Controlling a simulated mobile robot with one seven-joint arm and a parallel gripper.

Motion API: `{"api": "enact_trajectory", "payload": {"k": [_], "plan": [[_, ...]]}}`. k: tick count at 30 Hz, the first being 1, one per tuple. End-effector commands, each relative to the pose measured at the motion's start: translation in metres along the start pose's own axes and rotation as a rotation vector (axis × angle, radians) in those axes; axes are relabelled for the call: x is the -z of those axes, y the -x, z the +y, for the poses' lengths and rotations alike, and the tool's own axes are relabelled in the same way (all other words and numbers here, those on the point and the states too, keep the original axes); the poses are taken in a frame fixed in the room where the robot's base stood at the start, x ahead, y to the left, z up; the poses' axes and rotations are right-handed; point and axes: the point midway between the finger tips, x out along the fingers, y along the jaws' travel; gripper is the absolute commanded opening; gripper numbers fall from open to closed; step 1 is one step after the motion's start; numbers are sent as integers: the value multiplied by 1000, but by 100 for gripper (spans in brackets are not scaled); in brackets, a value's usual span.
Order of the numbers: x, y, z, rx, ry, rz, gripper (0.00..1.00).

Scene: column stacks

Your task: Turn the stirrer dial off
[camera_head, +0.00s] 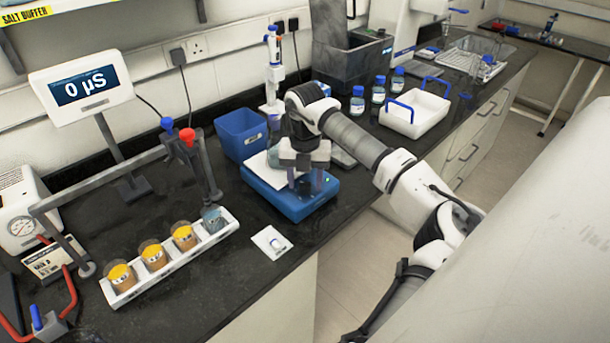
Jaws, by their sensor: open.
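The stirrer (285,203) is a blue box with a white top plate, standing on the dark bench in the middle of the view. A small green light (327,180) shows on its right side. My gripper (305,184) points down over the front right part of the stirrer, its fingers apart. The dial cannot be made out; the fingers probably cover that spot. I cannot tell whether the fingers touch the dial. A glass vessel (275,158) on the top plate is partly hidden behind my gripper.
A blue bin (240,133) stands behind the stirrer. A white rack (172,268) with several cups is at the left, under a metal frame. A small white square (271,242) lies in front. A white tray with blue handles (424,116) and blue-capped bottles (378,92) are to the right.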

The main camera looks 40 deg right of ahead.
Motion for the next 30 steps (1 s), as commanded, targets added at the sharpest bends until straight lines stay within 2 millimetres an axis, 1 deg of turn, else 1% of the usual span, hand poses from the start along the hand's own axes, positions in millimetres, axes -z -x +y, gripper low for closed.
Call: {"api": "enact_trajectory", "payload": {"k": [9,11,18,20,26,30], "plan": [[0,-3,0,1,0,-1,50],[0,-3,0,1,0,-1,43],[0,-3,0,0,0,-1,12],[0,-3,0,0,0,-1,5],[0,-4,0,0,14,-1,5],[0,-5,0,1,58,-2,5]]}}
